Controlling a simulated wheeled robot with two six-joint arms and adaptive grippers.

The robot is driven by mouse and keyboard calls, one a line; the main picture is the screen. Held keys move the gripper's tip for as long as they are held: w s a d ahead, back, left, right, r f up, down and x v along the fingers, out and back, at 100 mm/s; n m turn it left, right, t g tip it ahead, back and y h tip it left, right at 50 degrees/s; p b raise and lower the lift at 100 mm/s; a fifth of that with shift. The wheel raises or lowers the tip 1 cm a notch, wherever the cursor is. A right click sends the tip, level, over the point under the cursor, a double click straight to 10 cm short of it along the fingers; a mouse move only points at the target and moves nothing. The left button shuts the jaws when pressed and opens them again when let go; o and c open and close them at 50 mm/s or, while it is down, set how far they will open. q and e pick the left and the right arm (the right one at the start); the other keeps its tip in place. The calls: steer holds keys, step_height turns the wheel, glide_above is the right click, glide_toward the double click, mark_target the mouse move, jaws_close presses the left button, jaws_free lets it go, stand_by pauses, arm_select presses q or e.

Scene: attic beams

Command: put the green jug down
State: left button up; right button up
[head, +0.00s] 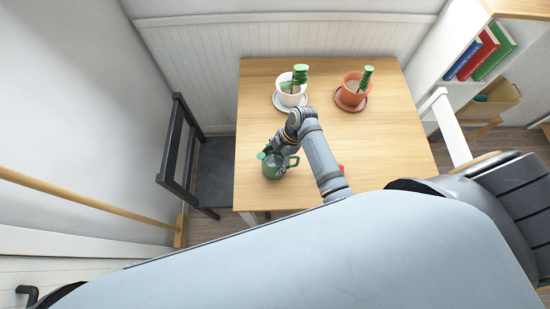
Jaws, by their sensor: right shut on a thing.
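The green jug (273,168) is at the left front part of the wooden table (380,137), with its handle towards the right. My right gripper (280,152) is shut on the jug at its upper side, and the arm partly covers it. The jug looks upright. I cannot tell from this view whether its base touches the table top or hangs just above it. My left gripper is not in view.
A white pot with a green plant (291,92) and an orange pot with a plant (355,88) stand on saucers at the back. A dark chair (212,165) is left of the table. A bookshelf (455,60) stands right. The table's middle right is clear.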

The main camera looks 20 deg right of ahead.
steer(key=o, duration=1.7)
steer(key=shift+o, duration=0.2)
steer(key=b+v, duration=0.1)
steer(key=v, duration=1.1)
steer(key=shift+r, duration=0.1)
